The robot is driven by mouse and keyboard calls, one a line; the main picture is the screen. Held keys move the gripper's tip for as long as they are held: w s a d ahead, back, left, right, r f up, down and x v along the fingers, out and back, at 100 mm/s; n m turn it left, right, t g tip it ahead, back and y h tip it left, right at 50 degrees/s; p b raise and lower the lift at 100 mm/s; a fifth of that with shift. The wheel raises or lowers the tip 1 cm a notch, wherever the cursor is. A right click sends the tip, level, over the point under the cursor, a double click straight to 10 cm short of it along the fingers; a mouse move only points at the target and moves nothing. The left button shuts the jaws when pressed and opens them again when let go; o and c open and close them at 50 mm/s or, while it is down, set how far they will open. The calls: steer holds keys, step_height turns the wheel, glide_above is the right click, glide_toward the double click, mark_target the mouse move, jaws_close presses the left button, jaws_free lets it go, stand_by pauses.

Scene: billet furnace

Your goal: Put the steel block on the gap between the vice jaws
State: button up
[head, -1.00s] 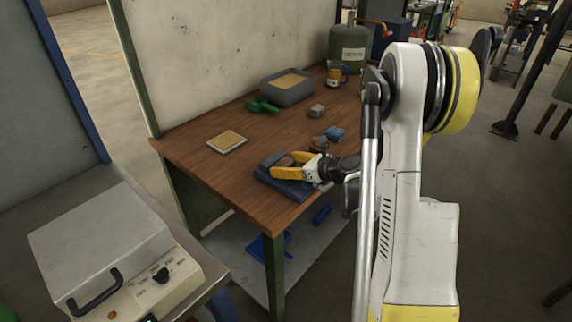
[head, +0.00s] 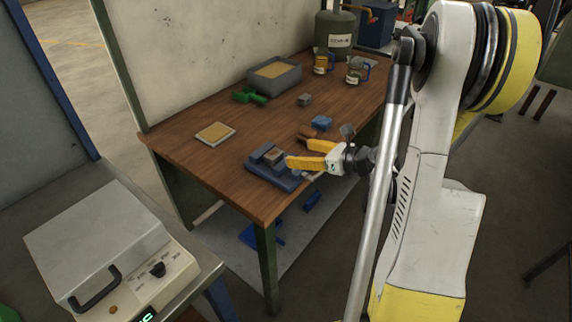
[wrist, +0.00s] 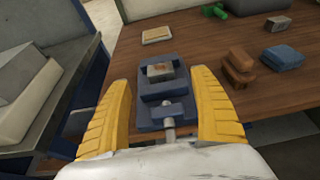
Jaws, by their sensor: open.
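The blue vice (head: 287,182) lies near the front edge of the wooden table; it also shows in the wrist view (wrist: 152,123). A small grey block with a brownish top, apparently the steel block (head: 273,156), sits at the vice between its jaws. In the wrist view the block (wrist: 160,73) looks level, with vice jaw on the near and far sides; how deep it sits is unclear. My gripper (head: 301,154) is open and empty, to the right of the block and apart from it. Its yellow fingers (wrist: 161,88) are spread wide, with the vice showing between them.
A brown block (wrist: 238,66) and a blue folded item (wrist: 283,57) lie right of the vice. Farther back are a second grey block (head: 304,99), a green tool (head: 250,97) and a grey bin (head: 275,85). A pale tile (head: 215,134) lies left. The table between is clear.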

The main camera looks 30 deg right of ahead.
steer(key=w+a+r+m+t+h, duration=0.1)
steer(key=w+r+m+t+h, duration=0.3)
steer(key=r+m, duration=0.8)
steer(key=s+a+r+m+t+h, duration=0.15)
steer(key=r+m+h, duration=0.35)
steer(key=r+m, duration=0.6)
steer(key=s+a+f+m+g+y, duration=0.2)
steer(key=s+a+f+m+g, duration=0.3)
steer(key=s+a+f+m, duration=0.2)
steer(key=s+a+f+m+g+y, duration=0.2)
steer(key=s+a+f+m+g, duration=0.4)
steer(key=s+a+m, duration=0.3)
steer(key=s+a+f, duration=0.1)
steer(key=s+a, duration=0.2)
steer(key=s, duration=0.1)
steer(key=shift+a+f+m+y, duration=0.15)
steer(key=shift+a+m+y, duration=0.1)
steer(key=shift+m+y, duration=0.05)
steer(key=shift+g, duration=0.25)
